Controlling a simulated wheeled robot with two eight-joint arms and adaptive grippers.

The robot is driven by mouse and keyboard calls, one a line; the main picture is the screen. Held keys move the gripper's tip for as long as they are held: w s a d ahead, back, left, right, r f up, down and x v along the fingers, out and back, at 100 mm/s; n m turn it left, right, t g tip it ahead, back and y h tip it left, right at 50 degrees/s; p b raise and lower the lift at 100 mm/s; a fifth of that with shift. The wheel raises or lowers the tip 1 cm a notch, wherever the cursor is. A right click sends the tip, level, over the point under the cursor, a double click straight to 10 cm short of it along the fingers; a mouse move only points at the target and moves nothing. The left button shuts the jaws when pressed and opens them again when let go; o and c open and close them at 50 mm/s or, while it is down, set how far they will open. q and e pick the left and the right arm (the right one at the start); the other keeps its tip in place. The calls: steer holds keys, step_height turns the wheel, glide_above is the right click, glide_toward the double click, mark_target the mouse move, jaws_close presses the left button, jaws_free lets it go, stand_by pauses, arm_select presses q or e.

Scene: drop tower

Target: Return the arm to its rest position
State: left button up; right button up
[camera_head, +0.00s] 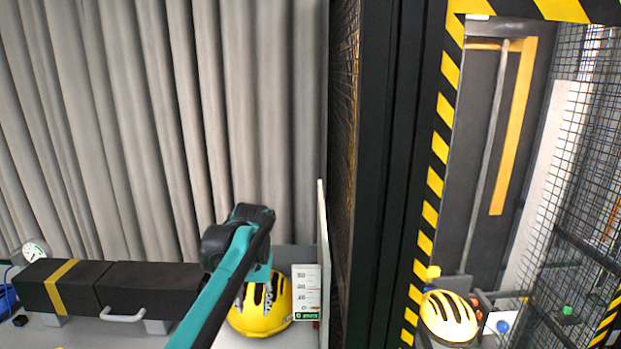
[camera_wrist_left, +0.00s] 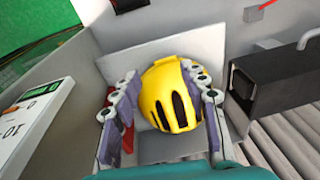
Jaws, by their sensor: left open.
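My left arm, teal and black, reaches in from the bottom of the head view. Its left gripper (camera_head: 257,290) is partly hidden behind the arm, in front of a yellow helmet (camera_head: 262,312) with dark vents. In the left wrist view my left gripper (camera_wrist_left: 160,76) is open, one finger on each side of the yellow helmet (camera_wrist_left: 165,97). I cannot tell whether either finger touches it. The helmet sits in a grey corner space. My right gripper is not in view.
A long black box (camera_head: 150,287) with a yellow band lies left of the helmet. A white numbered card (camera_head: 306,292) stands to its right, by an upright panel (camera_head: 323,250). Further right is a striped, meshed tower frame (camera_head: 430,200) with another yellow helmet (camera_head: 448,312) inside.

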arm_select(q)
steer(key=s+a+f+t+b, duration=0.1)
steer(key=s+f+t+b, duration=0.1)
steer(key=s+f+b, duration=0.6)
steer(key=s+a+f+t+b, duration=0.1)
steer(key=s+f+b, duration=0.7)
steer(key=f, duration=0.8)
steer(key=s+a+f+t+h+b, duration=0.1)
steer(key=s+a+f+t+b, duration=0.1)
steer(key=s+f+b, duration=0.6)
step_height(320, 180, down, 4)
steer(key=shift+s+f+t+b, duration=0.2)
steer(key=shift+s+t+b, duration=0.1)
steer(key=shift+s+b, duration=0.1)
